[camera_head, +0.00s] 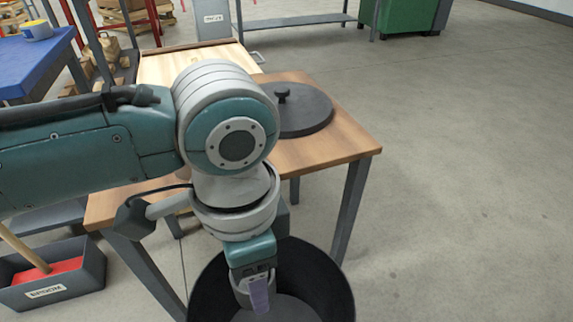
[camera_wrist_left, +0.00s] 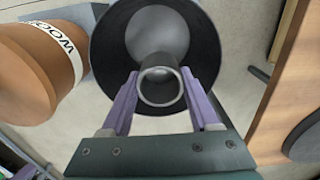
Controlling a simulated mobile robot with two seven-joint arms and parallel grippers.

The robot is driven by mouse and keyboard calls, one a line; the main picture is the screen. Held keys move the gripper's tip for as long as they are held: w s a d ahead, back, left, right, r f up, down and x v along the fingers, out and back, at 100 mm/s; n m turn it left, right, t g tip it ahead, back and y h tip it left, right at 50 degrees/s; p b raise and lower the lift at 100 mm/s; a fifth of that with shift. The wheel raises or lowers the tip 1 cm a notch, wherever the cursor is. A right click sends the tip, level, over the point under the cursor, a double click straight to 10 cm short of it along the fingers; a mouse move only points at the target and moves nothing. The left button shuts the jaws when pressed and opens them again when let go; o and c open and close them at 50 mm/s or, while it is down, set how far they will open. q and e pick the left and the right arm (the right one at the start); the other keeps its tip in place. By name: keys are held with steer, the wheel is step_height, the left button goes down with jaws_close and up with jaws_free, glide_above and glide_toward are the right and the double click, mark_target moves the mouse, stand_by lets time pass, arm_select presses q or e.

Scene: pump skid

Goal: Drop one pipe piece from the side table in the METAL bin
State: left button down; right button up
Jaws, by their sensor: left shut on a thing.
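The pipe piece (camera_wrist_left: 160,102), a short grey metal tube, is between the purple fingers of my left gripper in the left wrist view. My left gripper (camera_head: 259,296) is shut on it and points down over a dark round bin (camera_head: 325,268). The bin's open mouth (camera_wrist_left: 104,62) lies below the pipe in the wrist view, with a pale grey bottom. No label shows on this bin. The side table (camera_head: 335,145) has a wooden top and stands just behind the bin. My right gripper is out of view.
A round dark lid with a knob (camera_head: 305,112) lies on the side table. A brown bin labelled WOOD (camera_wrist_left: 30,75) stands beside the dark bin. A grey box (camera_head: 85,275) with a red item and a wooden handle is at left. Open floor lies at right.

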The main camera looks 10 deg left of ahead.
arm_select(q)
steer(key=shift+c, duration=0.3)
jaws_free()
steer(key=shift+r, duration=0.1)
step_height(320, 180, up, 10)
steer(key=p, duration=0.5)
